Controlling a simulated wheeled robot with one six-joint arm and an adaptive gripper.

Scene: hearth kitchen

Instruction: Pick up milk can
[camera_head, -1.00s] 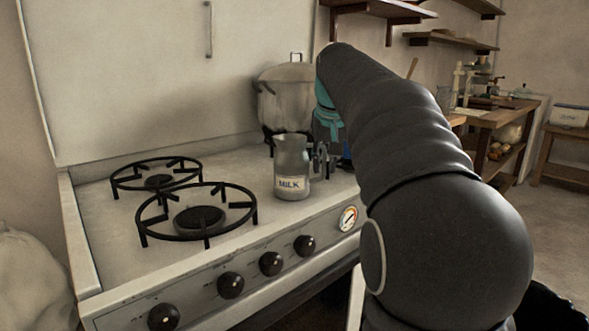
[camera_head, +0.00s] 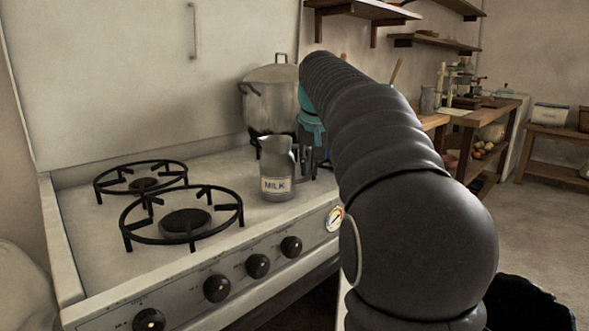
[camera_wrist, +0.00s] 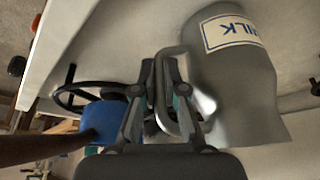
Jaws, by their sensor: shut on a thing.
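The milk can (camera_head: 277,170) is a grey metal jug with a white MILK label. It stands upright on the stove top, right of the front burner, in the head view. In the wrist view the milk can (camera_wrist: 236,80) fills the right side, with its handle between my fingers. My gripper (camera_wrist: 165,88) is shut on that handle. In the head view my gripper (camera_head: 303,160) is at the right of the can, partly hidden by my arm. I cannot tell whether the can's base touches the stove.
A large lidded pot (camera_head: 271,98) stands behind the can. Two black burner grates, the front one (camera_head: 182,216) nearer, lie to the left. A blue object (camera_wrist: 104,121) is near my fingers in the wrist view. Shelves (camera_head: 360,12) and a wooden table (camera_head: 487,118) are at the right.

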